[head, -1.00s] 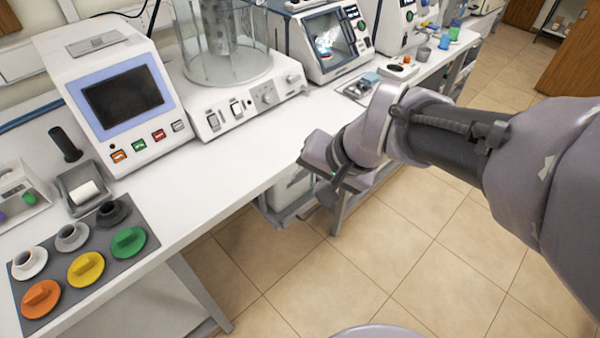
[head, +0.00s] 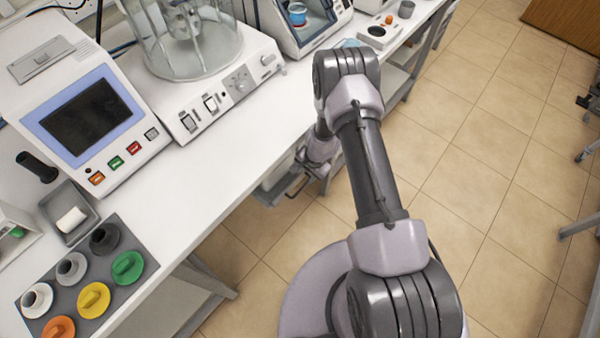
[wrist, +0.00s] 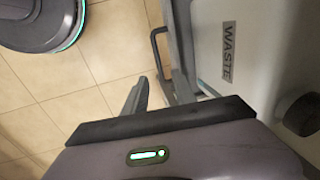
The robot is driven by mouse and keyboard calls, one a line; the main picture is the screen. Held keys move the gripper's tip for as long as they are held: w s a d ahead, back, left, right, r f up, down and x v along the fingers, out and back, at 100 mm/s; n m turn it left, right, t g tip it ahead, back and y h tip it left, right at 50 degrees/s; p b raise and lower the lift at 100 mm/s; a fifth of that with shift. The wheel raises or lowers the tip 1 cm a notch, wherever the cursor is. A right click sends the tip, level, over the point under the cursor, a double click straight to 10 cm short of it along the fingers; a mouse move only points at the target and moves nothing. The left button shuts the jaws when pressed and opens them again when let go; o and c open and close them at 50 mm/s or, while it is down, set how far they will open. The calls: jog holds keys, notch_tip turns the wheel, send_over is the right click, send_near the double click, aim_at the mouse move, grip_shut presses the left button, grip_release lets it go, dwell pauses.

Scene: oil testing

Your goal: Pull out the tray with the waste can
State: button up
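The white waste can (wrist: 240,60), marked WASTE and with a dark cap, fills the right of the wrist view. The tray's dark bar handle (wrist: 156,52) stands out from the grey tray edge beside it. My gripper (wrist: 156,84) appears open, its grey fingers apart just short of the handle, which is not gripped. In the head view my gripper (head: 308,172) is low beside the bench's front edge, partly hidden by my arm. The tray (head: 270,193) shows there only in part under the bench.
The white bench (head: 215,165) carries a screen device (head: 85,115), a glass-vessel apparatus (head: 190,45) and a mat with coloured caps (head: 120,285). A bench leg (head: 205,275) stands at the lower left. The tiled floor (head: 480,150) on the right is largely clear.

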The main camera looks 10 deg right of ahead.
aim_at(302, 187)
jog(key=f+b, duration=0.1)
jog(key=f, duration=0.2)
jog(key=f+b, duration=0.1)
jog(key=f, duration=0.2)
jog(key=w+a+f+b, duration=0.1)
jog(key=f, duration=0.3)
jog(key=shift+a, duration=0.1)
jog(key=shift+c, duration=0.2)
grip_shut()
dwell(0.7)
